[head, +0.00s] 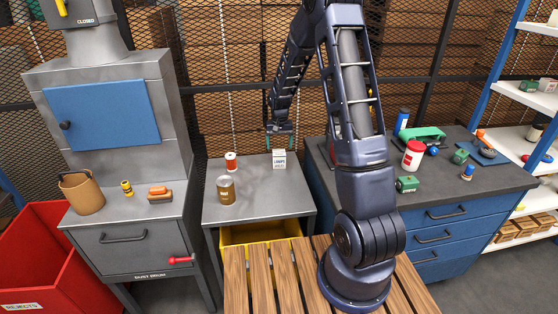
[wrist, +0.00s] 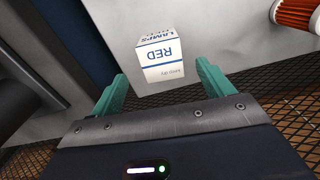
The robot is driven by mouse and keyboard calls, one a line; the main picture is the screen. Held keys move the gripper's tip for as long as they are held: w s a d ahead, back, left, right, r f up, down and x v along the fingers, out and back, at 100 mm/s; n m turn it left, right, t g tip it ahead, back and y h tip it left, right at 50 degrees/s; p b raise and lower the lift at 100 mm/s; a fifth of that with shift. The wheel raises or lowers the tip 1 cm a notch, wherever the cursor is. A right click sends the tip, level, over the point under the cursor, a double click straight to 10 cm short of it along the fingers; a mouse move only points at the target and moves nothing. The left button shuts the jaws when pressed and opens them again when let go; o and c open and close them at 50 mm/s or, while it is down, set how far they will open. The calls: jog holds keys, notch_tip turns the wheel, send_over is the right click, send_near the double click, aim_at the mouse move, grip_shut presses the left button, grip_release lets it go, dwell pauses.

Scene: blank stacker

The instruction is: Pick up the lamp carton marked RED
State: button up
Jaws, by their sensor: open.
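The lamp carton marked RED (wrist: 162,55) is a small white box with blue print, and its lettering shows upside down in the wrist view. In the head view the carton (head: 279,159) stands on the grey table (head: 262,196), near its back right. My gripper (wrist: 158,88) is open and empty. Its two green fingers point towards the carton, which shows between and beyond the fingertips, apart from both. In the head view my gripper (head: 280,142) is above and just behind the carton.
A ribbed orange-red item (wrist: 298,13) shows at the wrist view's upper right. Mesh fencing (head: 225,100) rises behind. The blue drawer bench (head: 440,205) is to the right.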

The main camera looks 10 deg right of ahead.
aim_at(279, 158)
notch_tip(279, 158, down, 8)
jog(key=shift+w+a+f, duration=0.1)
jog(key=shift+f, duration=0.15)
dwell(0.4)
jog(key=c, duration=1.1)
